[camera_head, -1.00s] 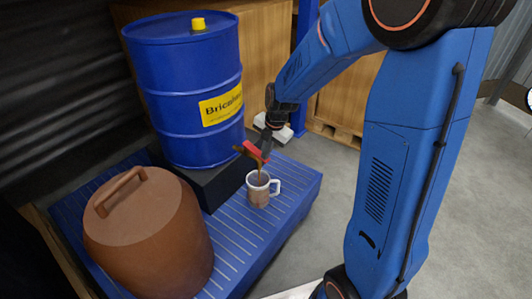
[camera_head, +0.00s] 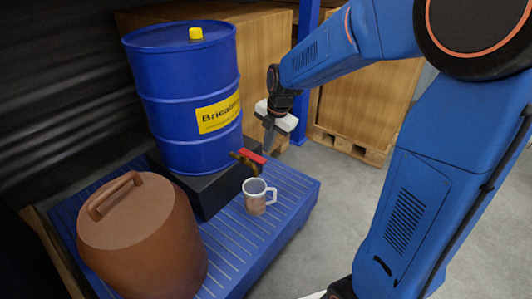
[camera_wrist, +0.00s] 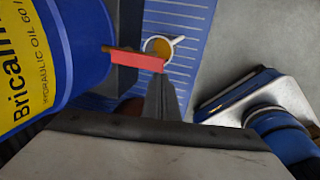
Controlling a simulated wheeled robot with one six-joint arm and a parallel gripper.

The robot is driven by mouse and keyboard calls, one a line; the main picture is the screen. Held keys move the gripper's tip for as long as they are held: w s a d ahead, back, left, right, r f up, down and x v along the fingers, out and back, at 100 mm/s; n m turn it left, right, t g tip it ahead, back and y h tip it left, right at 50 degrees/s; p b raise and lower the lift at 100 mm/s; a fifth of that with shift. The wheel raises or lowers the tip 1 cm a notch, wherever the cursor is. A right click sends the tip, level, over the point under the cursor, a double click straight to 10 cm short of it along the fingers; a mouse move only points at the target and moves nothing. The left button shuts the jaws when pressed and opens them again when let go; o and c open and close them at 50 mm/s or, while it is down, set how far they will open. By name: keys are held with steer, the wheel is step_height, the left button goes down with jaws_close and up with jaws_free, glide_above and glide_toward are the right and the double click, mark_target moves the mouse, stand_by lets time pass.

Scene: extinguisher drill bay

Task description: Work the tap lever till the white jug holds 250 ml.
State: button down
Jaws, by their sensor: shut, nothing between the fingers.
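The white jug (camera_head: 254,203) stands upright on the blue slatted platform, below the brass tap (camera_head: 241,159) of the blue drum. Brownish liquid shows through its wall, and amber liquid shows inside it in the wrist view (camera_wrist: 160,46). I cannot read a level in ml. No stream shows between tap and jug now. The red tap lever (camera_head: 253,156) lies across the tap and also shows in the wrist view (camera_wrist: 137,59). My gripper (camera_head: 267,143) is shut and empty beside the lever. Its fingertips (camera_wrist: 161,80) look close to the lever's end; I cannot tell if they touch.
The blue drum (camera_head: 190,115) stands on a dark block on the blue platform (camera_head: 278,228). A brown lidded container (camera_head: 145,245) stands at the front left. Wooden crates (camera_head: 365,100) stand behind. The grey floor at right is clear.

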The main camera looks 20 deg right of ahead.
steer(key=shift+v, duration=2.3)
steer(key=shift+s+d, duration=0.15)
